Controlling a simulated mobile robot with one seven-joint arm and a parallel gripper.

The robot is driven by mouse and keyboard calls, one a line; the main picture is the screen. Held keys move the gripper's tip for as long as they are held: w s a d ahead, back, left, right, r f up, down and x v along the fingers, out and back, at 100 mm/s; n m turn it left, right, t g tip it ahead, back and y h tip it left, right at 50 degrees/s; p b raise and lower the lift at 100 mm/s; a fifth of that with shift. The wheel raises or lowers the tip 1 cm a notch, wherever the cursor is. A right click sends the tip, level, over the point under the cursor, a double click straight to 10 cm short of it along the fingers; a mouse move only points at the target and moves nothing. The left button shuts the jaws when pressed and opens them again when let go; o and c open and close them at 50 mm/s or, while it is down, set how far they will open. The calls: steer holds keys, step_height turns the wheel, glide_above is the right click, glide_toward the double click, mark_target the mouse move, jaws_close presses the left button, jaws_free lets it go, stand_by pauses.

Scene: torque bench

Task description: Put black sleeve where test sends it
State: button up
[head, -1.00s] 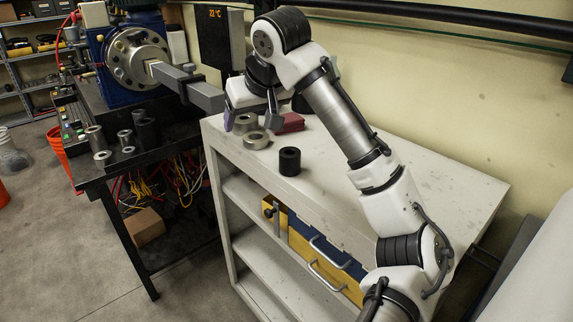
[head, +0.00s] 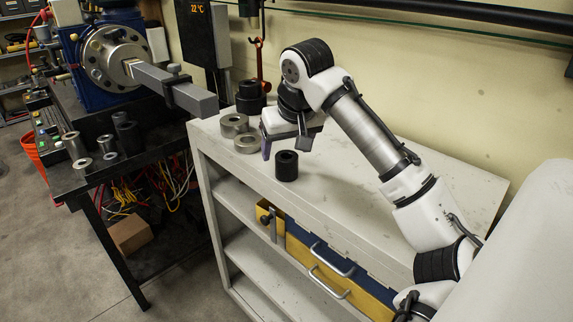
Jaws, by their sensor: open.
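A black sleeve (head: 287,168), a short upright cylinder with a hole in its top, stands on the grey cabinet top (head: 370,200) near its front edge. My gripper (head: 284,146) is open and empty, its fingers pointing down. In the picture it is just above the sleeve, one finger to each side of it; I cannot tell whether it is exactly over it. A test machine with a round chuck (head: 113,60) holds a long grey square bar (head: 175,84) with a dark clamp on it.
Two steel rings (head: 234,124) (head: 246,143) stand left of my gripper. Black round pieces (head: 250,97) stand behind them. Several steel and dark sleeves (head: 75,146) stand on the black bench. The bar's end reaches near the cabinet's left edge. The cabinet top's right side is clear.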

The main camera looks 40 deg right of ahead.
mark_target(285, 161)
steer(key=shift+p+x, duration=0.55)
steer(key=shift+x, duration=2.15)
steer(key=shift+s+d, duration=0.1)
steer(key=shift+s, duration=0.05)
jaws_close()
